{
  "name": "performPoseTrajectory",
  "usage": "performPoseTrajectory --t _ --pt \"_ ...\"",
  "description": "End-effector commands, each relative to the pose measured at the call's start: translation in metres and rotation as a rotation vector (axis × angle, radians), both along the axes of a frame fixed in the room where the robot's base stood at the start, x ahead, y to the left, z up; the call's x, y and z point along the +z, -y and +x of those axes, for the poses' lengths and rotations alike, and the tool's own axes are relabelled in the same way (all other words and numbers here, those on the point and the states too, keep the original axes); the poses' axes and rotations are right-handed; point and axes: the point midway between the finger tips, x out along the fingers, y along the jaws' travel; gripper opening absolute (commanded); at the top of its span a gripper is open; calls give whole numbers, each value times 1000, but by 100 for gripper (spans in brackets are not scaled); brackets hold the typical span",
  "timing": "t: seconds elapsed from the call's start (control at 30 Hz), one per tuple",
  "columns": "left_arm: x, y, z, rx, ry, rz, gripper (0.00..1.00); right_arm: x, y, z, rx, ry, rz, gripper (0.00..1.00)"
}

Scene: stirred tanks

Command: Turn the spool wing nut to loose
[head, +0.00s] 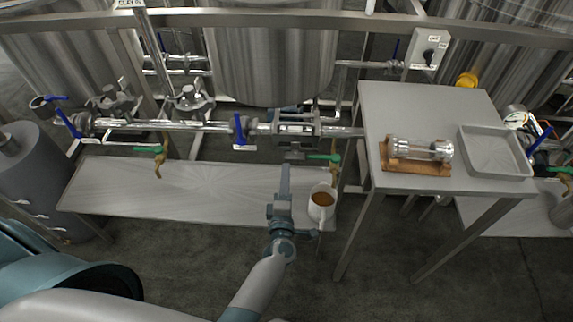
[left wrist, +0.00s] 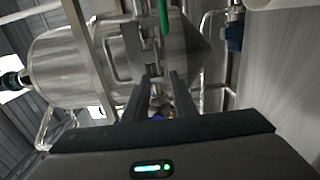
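A metal spool (head: 422,150) with clamped ends lies on a wooden board (head: 400,167) on the steel table. Another clamped section (head: 296,129) sits in the horizontal pipe run at centre. I cannot make out a wing nut for certain on either. My left gripper (head: 285,168) reaches up from the bottom centre, its tips just below the clamped pipe section in the picture. In the left wrist view its two dark fingers (left wrist: 160,78) are apart, with metal fittings (left wrist: 157,92) visible beyond and between them. I cannot tell whether they touch anything. My right gripper is not in view.
A white mug (head: 321,204) with brown contents is close right of my left gripper. The table (head: 385,105) also bears a shallow tray (head: 492,171). Blue-handled (head: 239,130) and green-handled (head: 148,149) valves line the pipework. A low steel bench (head: 180,185) lies below.

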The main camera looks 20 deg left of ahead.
Motion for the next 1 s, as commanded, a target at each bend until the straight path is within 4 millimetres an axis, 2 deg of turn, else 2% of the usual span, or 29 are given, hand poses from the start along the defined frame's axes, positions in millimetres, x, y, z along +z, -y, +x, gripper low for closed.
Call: performPoseTrajectory --t 0.03,0.2,0.4,1.0 --pt "0 3 -10 -1 -2 -1 24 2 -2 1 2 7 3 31" --pt "0 10 -37 0 -2 -1 24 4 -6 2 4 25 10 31" --pt "0 16 -56 -1 -1 0 24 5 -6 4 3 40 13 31" --pt "0 17 -60 -1 0 0 24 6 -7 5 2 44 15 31"
